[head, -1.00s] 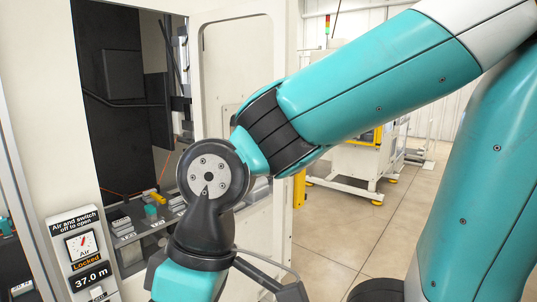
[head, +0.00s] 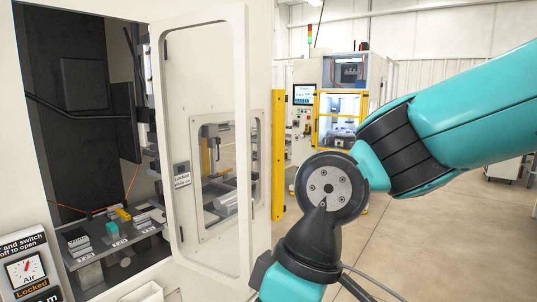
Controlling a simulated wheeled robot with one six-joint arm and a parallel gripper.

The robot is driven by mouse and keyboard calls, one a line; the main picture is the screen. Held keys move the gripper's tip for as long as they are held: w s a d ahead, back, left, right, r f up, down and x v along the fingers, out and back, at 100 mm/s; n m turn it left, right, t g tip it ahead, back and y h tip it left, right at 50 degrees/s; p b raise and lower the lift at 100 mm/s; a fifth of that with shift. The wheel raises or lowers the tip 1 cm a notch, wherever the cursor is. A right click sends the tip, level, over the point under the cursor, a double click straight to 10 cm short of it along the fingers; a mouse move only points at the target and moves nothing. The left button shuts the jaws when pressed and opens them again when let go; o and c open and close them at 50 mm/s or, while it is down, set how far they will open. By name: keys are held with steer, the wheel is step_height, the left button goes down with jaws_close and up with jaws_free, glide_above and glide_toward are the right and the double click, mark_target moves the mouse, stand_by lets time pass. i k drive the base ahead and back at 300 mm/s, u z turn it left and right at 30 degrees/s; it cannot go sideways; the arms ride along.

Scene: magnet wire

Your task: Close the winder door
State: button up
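The winder door (head: 254,60) is a pale off-white panel with rounded corners and a small window (head: 218,165). It stands open, swung out at the right of the winder's opening. A handle or latch block with a label reading "Locked while on" (head: 182,180) is near its left side. The winder's dark interior (head: 85,110) shows to the left of the door. My arm's black wrist joint is right of the door in the picture, apart from its window. My gripper is below the bottom edge and out of view.
Inside the winder, a shelf holds labelled slots with small yellow, teal and grey parts (head: 112,229). A yellow post (head: 278,150) and another machine (head: 340,100) stand behind.

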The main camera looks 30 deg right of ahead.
mark_target(237, 15)
steer(key=z, duration=1.3)
steer(key=i, duration=3.15)
steer(key=u, duration=3.6)
